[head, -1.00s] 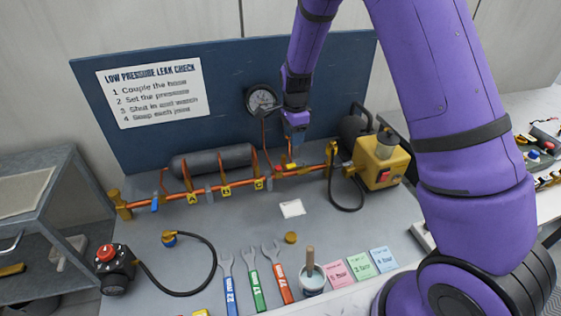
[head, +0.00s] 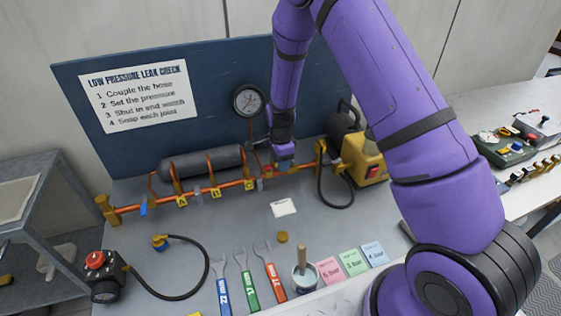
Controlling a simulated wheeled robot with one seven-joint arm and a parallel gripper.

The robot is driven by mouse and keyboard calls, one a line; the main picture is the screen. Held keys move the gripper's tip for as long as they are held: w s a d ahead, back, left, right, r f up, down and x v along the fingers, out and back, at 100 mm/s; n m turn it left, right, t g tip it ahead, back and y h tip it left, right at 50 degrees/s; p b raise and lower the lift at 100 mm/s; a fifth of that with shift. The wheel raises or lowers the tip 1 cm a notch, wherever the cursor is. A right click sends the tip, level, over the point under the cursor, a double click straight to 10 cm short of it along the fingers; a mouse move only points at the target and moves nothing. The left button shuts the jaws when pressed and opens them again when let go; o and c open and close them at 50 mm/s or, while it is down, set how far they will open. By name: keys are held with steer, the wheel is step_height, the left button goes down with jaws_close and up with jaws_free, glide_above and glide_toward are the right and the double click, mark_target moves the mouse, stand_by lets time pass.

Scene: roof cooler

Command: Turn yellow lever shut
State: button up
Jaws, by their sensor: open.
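An orange pipe (head: 228,186) with several fittings runs across the grey bench below the blue board. A small red part (head: 267,170) sits on it near its right end. My gripper (head: 285,165) points down at the pipe just right of this red part. It is open, but its fingertips are small and partly hidden, and I cannot tell whether they touch anything. A yellow upright fitting (head: 320,152) stands on the pipe to the right of my gripper. I cannot clearly make out the yellow lever; my gripper covers that stretch of pipe.
A round gauge (head: 249,100) and a dark cylinder (head: 203,161) are behind the pipe. A yellow pump unit (head: 362,160) stands close on the right. Wrenches, a brush pot (head: 306,276) and coloured cards (head: 351,262) lie in front. A blue lever (head: 143,207) is at the left.

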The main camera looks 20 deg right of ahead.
steer(key=shift+c, duration=0.4)
jaws_close()
steer(key=shift+s+n, duration=0.1)
steer(key=shift+n, duration=0.2)
steer(key=n, duration=0.1)
steer(key=s+n, duration=0.1)
steer(key=n, duration=0.1)
steer(key=shift+s+d+n, duration=0.2)
steer(key=shift+d+n, duration=0.05)
steer(key=shift+n, duration=0.15)
steer(key=n, duration=0.2)
steer(key=s+d+n, duration=0.1)
steer(key=n, duration=0.1)
steer(key=shift+s, duration=0.2)
steer(key=n, duration=0.1)
steer(key=d+n, duration=0.1)
steer(key=n, duration=0.2)
steer(key=shift+s+d+n, duration=0.3)
steer(key=shift+s+n, duration=0.1)
steer(key=shift+s+d+n, duration=0.1)
steer(key=shift+d+n, duration=0.25)
steer(key=shift+n, duration=0.55)
steer(key=shift+s+d+n, duration=0.1)
steer(key=shift+d+n, duration=0.2)
steer(key=shift+n, duration=0.6)
